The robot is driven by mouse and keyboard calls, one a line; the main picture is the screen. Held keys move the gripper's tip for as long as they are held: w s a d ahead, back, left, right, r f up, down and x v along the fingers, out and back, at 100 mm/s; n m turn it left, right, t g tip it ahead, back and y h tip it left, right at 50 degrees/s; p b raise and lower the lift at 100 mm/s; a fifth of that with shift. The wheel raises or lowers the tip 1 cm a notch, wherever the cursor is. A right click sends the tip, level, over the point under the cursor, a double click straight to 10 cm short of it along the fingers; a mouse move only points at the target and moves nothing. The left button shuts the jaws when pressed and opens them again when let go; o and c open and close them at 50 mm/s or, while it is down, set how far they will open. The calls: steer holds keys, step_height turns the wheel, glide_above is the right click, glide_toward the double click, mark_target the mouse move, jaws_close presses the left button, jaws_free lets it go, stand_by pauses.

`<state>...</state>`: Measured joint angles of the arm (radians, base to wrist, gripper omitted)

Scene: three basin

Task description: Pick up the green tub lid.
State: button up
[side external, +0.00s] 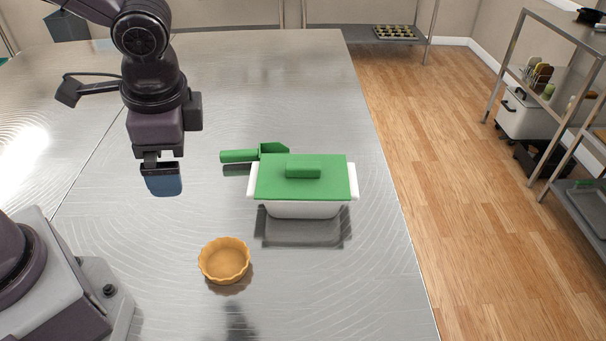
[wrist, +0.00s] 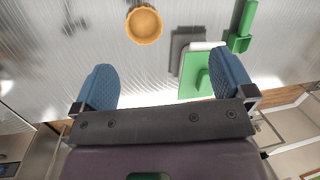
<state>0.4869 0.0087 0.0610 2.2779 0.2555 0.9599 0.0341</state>
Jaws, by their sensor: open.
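A white tub (side external: 302,209) with side handles stands on the metal table. The green tub lid (side external: 258,185) lies flat on top of it, with a raised green handle block (side external: 303,168) in its middle. In the wrist view the lid (wrist: 190,84) shows partly behind the right finger, with a bit of the white tub (wrist: 200,46) beyond it. My gripper (side external: 162,184) hangs above the table to the left of the tub, apart from it. In the wrist view my gripper (wrist: 168,88) has its blue fingers wide apart with nothing between them.
A green scoop (side external: 253,154) lies behind the tub; it also shows in the wrist view (wrist: 241,30). An orange fluted bowl (side external: 224,262) stands in front and left of the tub. The table's right edge is near the tub.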

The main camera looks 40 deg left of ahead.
mark_target(303, 170)
steer(key=w+d+f+m+t+y, duration=0.3)
steer(key=f+m, duration=0.2)
steer(key=m, duration=0.1)
steer(key=w+d+f+m+t+y, duration=0.3)
steer(key=w+d+f+m, duration=0.1)
steer(key=f+m, duration=0.2)
steer(key=w+d+f+m+t+y, duration=0.3)
steer(key=w+f+m, duration=0.1)
steer(key=f+m, duration=0.2)
steer(key=shift+d+f, duration=0.15)
steer(key=shift+d, duration=0.15)
steer(key=w+a, duration=0.1)
steer(key=w, duration=0.1)
steer(key=w+a+m+t, duration=0.1)
steer(key=w, duration=0.2)
steer(key=w+a+r+m+t, duration=0.1)
steer(key=w, duration=0.1)
steer(key=shift+w+a, duration=0.3)
steer(key=shift+w, duration=0.1)
steer(key=shift+r+x, duration=0.15)
steer(key=shift+x, duration=1.2)
steer(key=shift+r+x, duration=0.1)
steer(key=shift+x, duration=1.2)
steer(key=shift+s+a, duration=0.1)
steer(key=shift+a, duration=0.05)
steer(key=c, duration=0.9)
